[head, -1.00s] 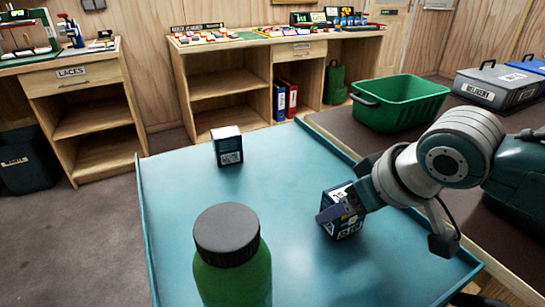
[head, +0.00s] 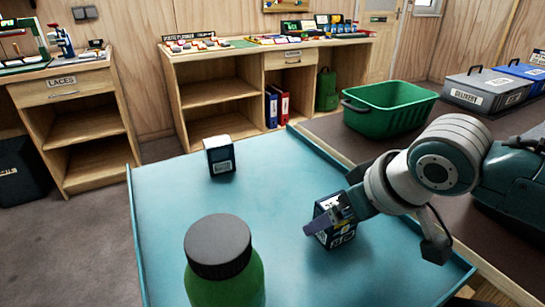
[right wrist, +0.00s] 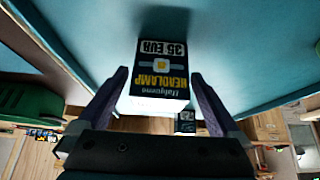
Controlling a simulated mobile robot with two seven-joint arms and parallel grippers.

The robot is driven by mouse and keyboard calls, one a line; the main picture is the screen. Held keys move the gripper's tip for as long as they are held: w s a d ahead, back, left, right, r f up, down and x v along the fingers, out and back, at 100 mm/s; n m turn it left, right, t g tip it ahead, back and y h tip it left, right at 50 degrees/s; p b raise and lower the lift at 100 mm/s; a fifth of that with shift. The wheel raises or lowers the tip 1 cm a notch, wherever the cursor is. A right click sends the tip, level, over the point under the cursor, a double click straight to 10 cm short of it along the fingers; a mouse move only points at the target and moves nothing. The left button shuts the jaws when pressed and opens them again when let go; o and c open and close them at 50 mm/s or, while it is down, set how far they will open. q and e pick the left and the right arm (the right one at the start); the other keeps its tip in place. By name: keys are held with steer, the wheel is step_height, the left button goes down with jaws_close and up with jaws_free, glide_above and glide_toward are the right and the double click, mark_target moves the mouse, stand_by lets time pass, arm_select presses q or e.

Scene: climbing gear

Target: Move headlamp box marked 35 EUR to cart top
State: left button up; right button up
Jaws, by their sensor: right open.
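The headlamp box (right wrist: 158,75), dark with a white "35 EUR" label and yellow "HEADLAMP" lettering, appears upside down in the right wrist view. It stands on the blue cart top (head: 275,180), and in the head view the box (head: 343,238) is partly hidden by my right gripper. My right gripper (head: 325,222) is open, with one finger on each side of the box. Its fingers also show in the right wrist view (right wrist: 160,95), with a gap visible beside the box. My left gripper is not in view.
Another dark box (head: 220,158) stands farther back on the cart top. A green bottle with a dark cap (head: 222,280) stands at the near edge. A green crate (head: 388,112) and grey case (head: 488,92) sit on the counter to the right. The cart's middle is clear.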

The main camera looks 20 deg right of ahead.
steer(key=a+p+v, duration=0.1)
steer(key=p+v, duration=0.3)
steer(key=v, duration=0.7)
steer(key=s+a+f+n+g, duration=0.1)
steer(key=s+a+g, duration=0.2)
steer(key=s, duration=1.1)
steer(key=a, duration=0.2)
steer(key=shift+s+a+f, duration=0.15)
steer(key=shift+s+a, duration=0.15)
steer(key=shift+s, duration=0.1)
